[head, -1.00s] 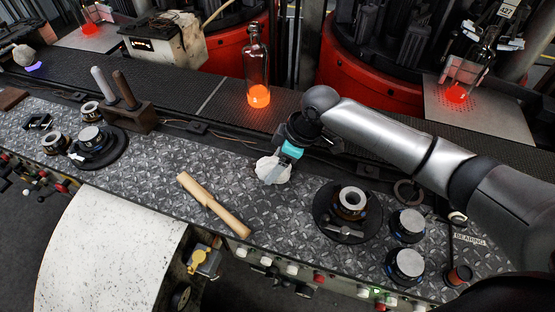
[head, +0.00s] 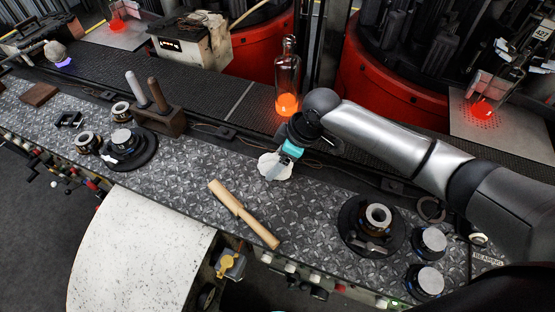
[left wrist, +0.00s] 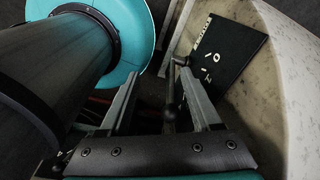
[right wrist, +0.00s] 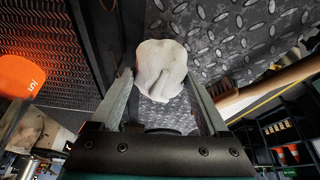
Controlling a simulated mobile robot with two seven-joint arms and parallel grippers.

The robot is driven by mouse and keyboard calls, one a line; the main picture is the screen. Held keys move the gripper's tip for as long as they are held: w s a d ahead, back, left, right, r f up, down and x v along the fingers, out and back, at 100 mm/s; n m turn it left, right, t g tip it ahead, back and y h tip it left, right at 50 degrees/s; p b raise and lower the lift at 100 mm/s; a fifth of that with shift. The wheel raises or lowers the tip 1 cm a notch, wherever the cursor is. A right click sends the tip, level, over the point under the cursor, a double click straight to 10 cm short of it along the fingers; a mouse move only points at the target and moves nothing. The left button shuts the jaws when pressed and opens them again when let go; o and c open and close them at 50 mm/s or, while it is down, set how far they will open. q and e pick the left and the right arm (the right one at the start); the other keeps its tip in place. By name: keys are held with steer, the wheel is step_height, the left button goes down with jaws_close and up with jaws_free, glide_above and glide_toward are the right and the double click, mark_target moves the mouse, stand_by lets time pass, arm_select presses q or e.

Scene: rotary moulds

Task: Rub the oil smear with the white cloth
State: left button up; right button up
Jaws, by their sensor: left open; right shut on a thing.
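I cannot make out the oil smear in any view. My left gripper (left wrist: 160,72) shows only in the left wrist view, open and empty, beside a pale curved panel and a dark marked plate.
A glowing hot bottle (head: 287,85) stands behind my right gripper. Mould parts on a dark disc (head: 370,228) stand to the right, others (head: 125,150) to the left. A wooden tool block (head: 165,121) stands at the back left.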

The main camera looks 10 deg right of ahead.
steer(key=shift+s+r+p, duration=0.15)
steer(key=shift+r+p, duration=0.2)
steer(key=shift+r, duration=0.2)
steer(key=shift+r+p, duration=0.3)
steer(key=shift+p, duration=0.1)
step_height(320, 180, up, 4)
steer(key=p, duration=0.4)
steer(key=shift+f, duration=0.1)
